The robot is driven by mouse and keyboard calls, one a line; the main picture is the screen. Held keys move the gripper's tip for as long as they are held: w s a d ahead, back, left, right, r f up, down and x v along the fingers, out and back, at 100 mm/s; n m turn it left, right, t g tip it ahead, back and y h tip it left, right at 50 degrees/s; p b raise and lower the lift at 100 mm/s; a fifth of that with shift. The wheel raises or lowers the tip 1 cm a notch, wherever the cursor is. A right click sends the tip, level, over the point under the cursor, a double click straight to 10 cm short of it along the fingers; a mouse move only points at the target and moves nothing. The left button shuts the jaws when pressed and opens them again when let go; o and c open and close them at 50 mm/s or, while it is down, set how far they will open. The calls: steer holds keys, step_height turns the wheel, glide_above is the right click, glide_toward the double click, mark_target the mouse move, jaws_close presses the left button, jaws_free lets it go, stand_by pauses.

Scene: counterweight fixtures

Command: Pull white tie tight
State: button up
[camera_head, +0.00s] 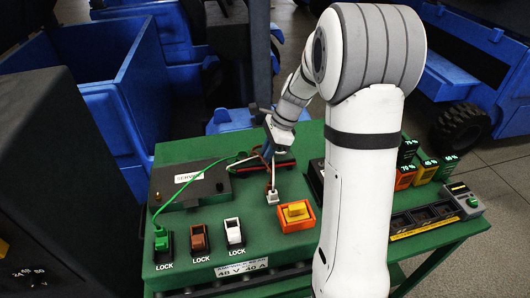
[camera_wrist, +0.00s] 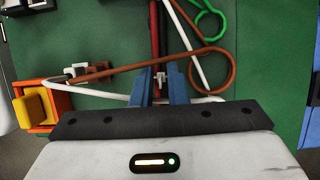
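The white tie (camera_head: 279,171) is a thin strip that runs down from my gripper to a small white head (camera_head: 272,197) on the green bench. In the wrist view the white tie (camera_wrist: 195,52) slants down to the right, and a white length passes low behind my fingers toward the left. My gripper (camera_head: 268,153) is over the bench; its blue fingers also show in the wrist view (camera_wrist: 160,75). They stand apart, with a small white piece and a dark red bar (camera_wrist: 155,35) visible in the gap. Contact with the tie cannot be made out.
A brown tie (camera_wrist: 140,66) crosses behind my fingertips and ends in a loop. A green tie (camera_head: 178,188) runs to the green lock (camera_head: 161,238). Brown (camera_head: 199,238) and white (camera_head: 234,232) locks sit beside it. An orange-and-yellow block (camera_head: 297,225) stands near the white head.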

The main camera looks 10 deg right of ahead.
jaws_close()
step_height(320, 180, up, 3)
steer(key=shift+f+p, duration=0.1)
steer(key=shift+p, duration=0.95)
steer(key=shift+f, duration=0.1)
steer(key=shift+c, duration=0.9)
jaws_free()
steer(key=o, duration=0.5)
